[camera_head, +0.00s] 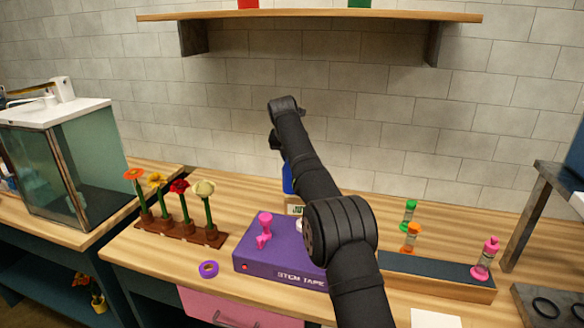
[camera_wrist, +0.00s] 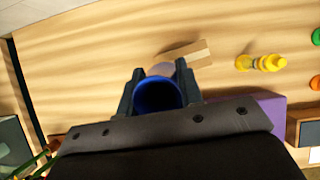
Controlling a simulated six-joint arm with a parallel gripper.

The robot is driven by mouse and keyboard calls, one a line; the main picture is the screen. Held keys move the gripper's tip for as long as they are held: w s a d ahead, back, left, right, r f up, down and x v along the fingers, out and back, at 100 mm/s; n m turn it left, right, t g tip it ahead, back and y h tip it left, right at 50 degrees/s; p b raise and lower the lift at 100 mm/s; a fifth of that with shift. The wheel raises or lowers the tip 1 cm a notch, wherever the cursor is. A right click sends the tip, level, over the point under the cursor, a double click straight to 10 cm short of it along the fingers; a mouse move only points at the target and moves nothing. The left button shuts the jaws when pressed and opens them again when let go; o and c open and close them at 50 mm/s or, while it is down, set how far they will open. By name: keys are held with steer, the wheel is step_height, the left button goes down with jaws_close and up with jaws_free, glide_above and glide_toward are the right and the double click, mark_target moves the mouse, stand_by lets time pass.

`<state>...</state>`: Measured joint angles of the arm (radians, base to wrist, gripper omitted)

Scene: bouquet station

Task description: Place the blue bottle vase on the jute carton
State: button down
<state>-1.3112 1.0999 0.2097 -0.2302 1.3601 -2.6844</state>
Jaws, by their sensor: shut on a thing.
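The blue bottle vase (camera_head: 287,179) shows partly behind my arm in the head view. In the wrist view, the vase (camera_wrist: 157,96) is between the two fingers of my gripper (camera_wrist: 160,84), which is shut on it. The jute carton (camera_head: 295,210) shows only as a small piece with a partly hidden label, behind the purple box. In the wrist view, the tan carton (camera_wrist: 190,54) lies just beyond the vase and is partly covered by it. In the head view the vase appears just above the carton; I cannot tell whether they touch.
A purple stem tape box (camera_head: 280,262) with a pink item (camera_head: 265,229) stands in front. A yellow object (camera_wrist: 260,63) stands right of the carton in the wrist view.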

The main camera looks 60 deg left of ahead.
steer(key=shift+f, duration=1.8)
steer(key=c, duration=1)
jaws_free()
steer(key=shift+f, duration=0.15)
steer(key=v, duration=1.2)
